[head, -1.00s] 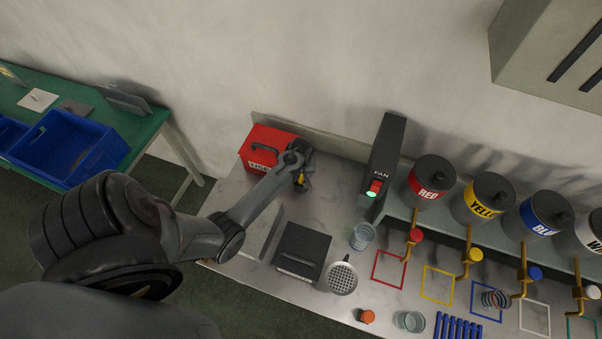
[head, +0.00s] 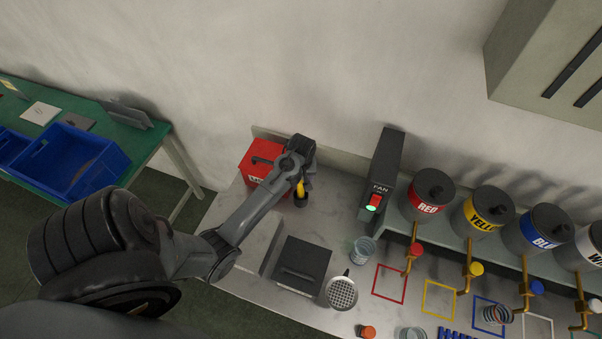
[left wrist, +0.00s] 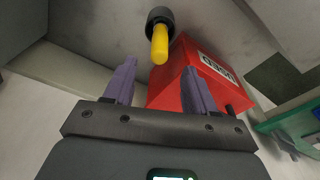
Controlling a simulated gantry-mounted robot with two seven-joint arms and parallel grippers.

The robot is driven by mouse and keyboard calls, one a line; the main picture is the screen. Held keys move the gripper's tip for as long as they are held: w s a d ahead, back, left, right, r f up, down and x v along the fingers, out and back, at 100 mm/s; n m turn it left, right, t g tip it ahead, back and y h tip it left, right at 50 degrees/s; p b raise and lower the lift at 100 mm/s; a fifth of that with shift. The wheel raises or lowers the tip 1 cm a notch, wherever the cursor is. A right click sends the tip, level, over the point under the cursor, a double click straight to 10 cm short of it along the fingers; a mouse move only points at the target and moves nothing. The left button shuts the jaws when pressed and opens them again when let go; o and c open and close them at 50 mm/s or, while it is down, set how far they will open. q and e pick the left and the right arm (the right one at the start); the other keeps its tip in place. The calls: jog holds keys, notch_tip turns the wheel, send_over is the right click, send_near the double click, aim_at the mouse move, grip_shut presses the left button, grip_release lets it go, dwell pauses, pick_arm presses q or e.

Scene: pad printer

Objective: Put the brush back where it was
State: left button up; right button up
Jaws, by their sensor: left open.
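A yellow handle (head: 300,187), which looks like the brush's, stands in a small dark round holder (head: 301,202) on the bench. In the left wrist view the yellow handle (left wrist: 160,44) and the dark holder (left wrist: 160,17) show beyond my fingertips. The bristle end is hidden in the holder. My left gripper (head: 302,172) is just above and behind the handle. Its two purple fingers (left wrist: 160,82) are apart with nothing between them, and the handle lies ahead of the gap. My right gripper is in neither view.
A red box (head: 259,158) stands close beside my left gripper; it also shows in the left wrist view (left wrist: 172,92). The fan unit (head: 387,165) stands to the right. A dark box (head: 302,265), a glass (head: 363,250) and a strainer (head: 342,292) are nearer the front.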

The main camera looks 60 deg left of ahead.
pick_arm(q)
jog(key=s+d+r+m+t, duration=0.1)
jog(key=s+d+r+m, duration=0.2)
jog(key=d, duration=0.6)
jog(key=s+d+r+m+t+h, duration=0.1)
jog(key=s+d+r+m, duration=0.2)
jog(key=s+d+m, duration=0.3)
jog(key=s+d+r+m, duration=0.4)
jog(key=s+d+m, duration=0.1)
jog(key=d, duration=0.6)
jog(key=shift+s+d+m+t+h, duration=0.2)
jog(key=shift+d+m+t+h, duration=0.1)
jog(key=shift+d+t, duration=0.1)
jog(key=shift+r, duration=0.1)
notch_tip(320, 180, up, 7)
jog(key=p, duration=0.7)
